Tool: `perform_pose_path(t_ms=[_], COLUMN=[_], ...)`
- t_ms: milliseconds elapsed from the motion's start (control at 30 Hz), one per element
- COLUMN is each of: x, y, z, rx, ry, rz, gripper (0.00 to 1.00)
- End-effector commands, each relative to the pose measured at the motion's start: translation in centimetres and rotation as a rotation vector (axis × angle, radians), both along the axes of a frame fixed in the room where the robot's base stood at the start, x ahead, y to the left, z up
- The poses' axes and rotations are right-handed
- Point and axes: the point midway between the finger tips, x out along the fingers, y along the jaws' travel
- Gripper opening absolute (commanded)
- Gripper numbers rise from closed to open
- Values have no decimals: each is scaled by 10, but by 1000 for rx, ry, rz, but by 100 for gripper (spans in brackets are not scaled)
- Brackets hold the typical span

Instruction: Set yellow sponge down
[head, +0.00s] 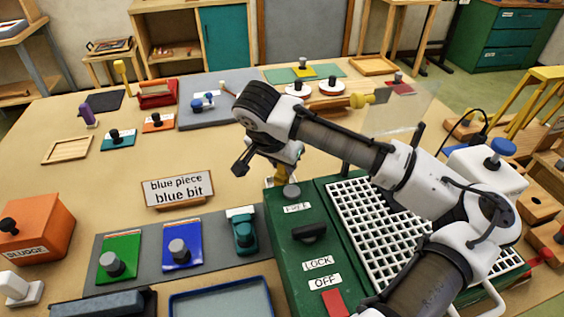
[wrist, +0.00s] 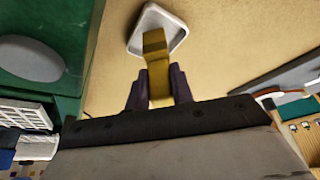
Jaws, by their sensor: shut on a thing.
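The yellow sponge (wrist: 157,70) is a narrow block between the two dark fingers of my gripper (wrist: 158,92) in the wrist view. My gripper is shut on it. A small white square dish with a raised rim (wrist: 138,40) lies on the tan table beyond the sponge, and the sponge overlaps it in the picture. I cannot tell whether the sponge touches the dish. In the head view a bit of the yellow sponge (head: 282,174) shows under my wrist, by the green machine's back left corner. The dish is mostly hidden there by my arm.
The green machine (head: 285,242) with a knob, a lever and a white grid stands close beside the gripper. A "blue piece / blue bit" sign (head: 178,190) stands to the left. Bare table (head: 110,195) lies left of the sign. Several coloured tools stand farther back.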

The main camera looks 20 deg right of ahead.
Motion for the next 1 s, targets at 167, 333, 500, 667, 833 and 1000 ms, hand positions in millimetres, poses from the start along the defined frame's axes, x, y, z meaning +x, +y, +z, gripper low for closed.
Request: perform_pose_path(t_ms=[167, 333, 500, 667, 833, 1000], x=[0, 0, 0, 0, 0, 0], y=[0, 0, 0, 0, 0, 1], z=[-6, -6, -9, -9, -8, -2], rx=[1, 1, 2, 1, 1, 0], ry=[-1, -1, -1, -1, -1, -3], rz=[1, 1, 1, 0, 0, 1], gripper=[3, 3, 31, 45, 45, 45])
